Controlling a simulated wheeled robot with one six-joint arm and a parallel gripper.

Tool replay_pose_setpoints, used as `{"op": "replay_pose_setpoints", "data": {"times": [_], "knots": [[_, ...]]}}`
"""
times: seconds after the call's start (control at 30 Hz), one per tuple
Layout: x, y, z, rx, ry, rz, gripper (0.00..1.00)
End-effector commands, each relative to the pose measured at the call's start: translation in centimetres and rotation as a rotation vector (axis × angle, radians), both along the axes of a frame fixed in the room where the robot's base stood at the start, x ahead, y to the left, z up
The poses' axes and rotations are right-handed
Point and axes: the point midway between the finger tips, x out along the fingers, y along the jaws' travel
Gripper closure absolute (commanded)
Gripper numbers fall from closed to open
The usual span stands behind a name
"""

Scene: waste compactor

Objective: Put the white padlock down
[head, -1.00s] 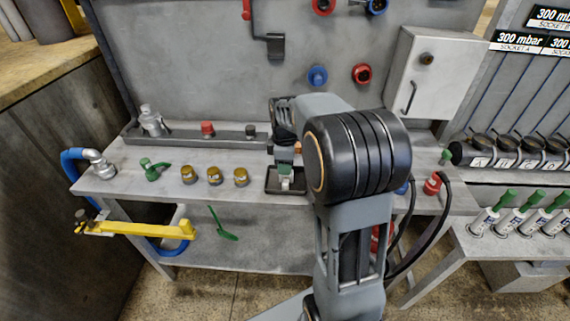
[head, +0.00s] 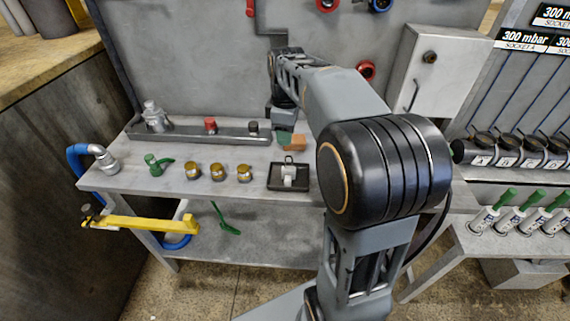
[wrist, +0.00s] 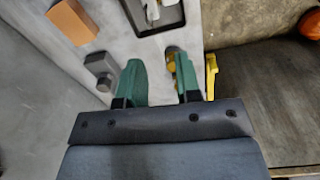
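The white padlock (head: 289,174) stands in the small dark tray (head: 273,186) on the workbench. In the wrist view, part of the padlock (wrist: 152,9) shows in the tray (wrist: 176,22) at the top edge. My gripper (head: 285,138) is above the back of the bench, behind the tray and apart from the padlock. In the wrist view, the green fingers of my gripper (wrist: 160,80) are spread with nothing held between them.
An orange block (head: 297,143) is beside my gripper. Several brass pieces (head: 218,172) and a green-handled valve (head: 155,165) stand left of the tray. A grey rail (head: 180,133) with a red-capped part (head: 210,125) runs along the back. A white cabinet (head: 440,70) is at right.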

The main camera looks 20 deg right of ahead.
Motion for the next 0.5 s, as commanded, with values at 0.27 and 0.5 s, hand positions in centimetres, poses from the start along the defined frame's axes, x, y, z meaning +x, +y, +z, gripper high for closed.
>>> {"op": "replay_pose_setpoints", "data": {"times": [0.27, 0.5], "knots": [[-8.5, 5.4, -3.1, 0.049, -0.146, -0.518, 0.69], [-13.6, 7.5, -6.8, 0.131, -0.218, -0.848, 0.69]]}}
